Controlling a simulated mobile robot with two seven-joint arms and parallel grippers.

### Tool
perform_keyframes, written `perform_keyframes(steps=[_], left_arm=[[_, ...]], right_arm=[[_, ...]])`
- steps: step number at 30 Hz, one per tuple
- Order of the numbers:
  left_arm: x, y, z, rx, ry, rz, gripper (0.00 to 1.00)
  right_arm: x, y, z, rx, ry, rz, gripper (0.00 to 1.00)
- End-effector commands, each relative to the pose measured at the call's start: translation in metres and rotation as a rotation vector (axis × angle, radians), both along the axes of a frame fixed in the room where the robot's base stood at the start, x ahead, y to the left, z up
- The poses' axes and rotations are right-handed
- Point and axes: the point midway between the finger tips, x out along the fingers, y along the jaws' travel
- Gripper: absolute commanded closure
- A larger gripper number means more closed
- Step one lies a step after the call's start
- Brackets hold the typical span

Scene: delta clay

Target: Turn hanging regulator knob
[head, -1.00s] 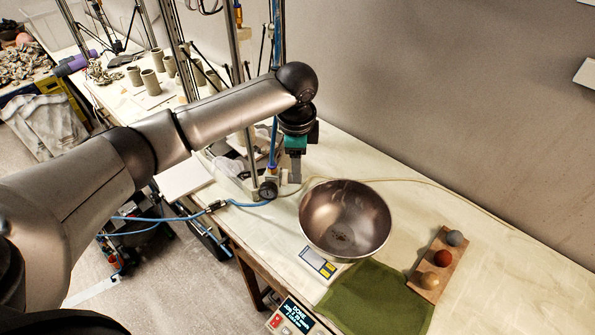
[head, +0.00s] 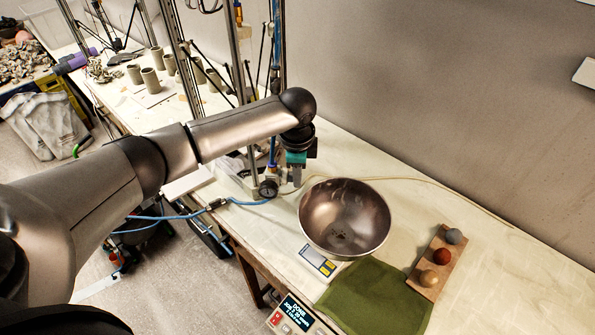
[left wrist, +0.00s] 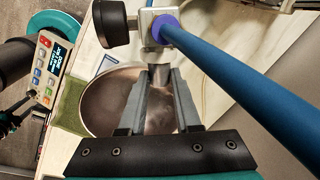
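The hanging regulator shows in the head view as a small body with a round dark gauge (head: 268,188) on a blue hose, at the table's edge left of the bowl. In the left wrist view its metal body (left wrist: 152,27) is at the top, with the black gauge (left wrist: 110,22) beside it and a short silver knob (left wrist: 161,74) below. My left gripper (left wrist: 160,78) is open, with its fingertips on either side of the silver knob; contact cannot be told. In the head view the left gripper (head: 297,178) is just right of the regulator. My right gripper is not in view.
A steel bowl (head: 345,246) stands close to the left gripper. A blue hose (left wrist: 235,85) crosses the wrist view. A green cloth (head: 376,298), a board with three balls (head: 428,277) and metal posts (head: 238,75) are nearby.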

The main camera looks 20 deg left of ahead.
Motion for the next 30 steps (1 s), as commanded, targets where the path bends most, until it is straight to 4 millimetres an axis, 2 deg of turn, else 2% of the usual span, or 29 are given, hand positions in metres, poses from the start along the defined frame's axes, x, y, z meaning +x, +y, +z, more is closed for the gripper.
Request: perform_keyframes(steps=[1, 8, 20, 30], left_arm=[[0.0000, -0.0001, 0.0002, 0.000, 0.000, 0.000, 0.75], [0.0000, -0.0001, 0.0003, 0.000, 0.000, 0.000, 1.00], [-0.0007, -0.0003, 0.0002, 0.004, -0.012, -0.001, 1.00], [-0.0050, -0.0017, -0.0011, 0.050, -0.169, -0.004, 1.00]], right_arm=[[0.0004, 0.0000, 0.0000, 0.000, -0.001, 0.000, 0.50], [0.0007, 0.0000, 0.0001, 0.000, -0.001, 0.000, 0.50], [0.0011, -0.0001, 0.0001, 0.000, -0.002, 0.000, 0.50], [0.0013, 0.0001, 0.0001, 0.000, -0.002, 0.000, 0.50]])
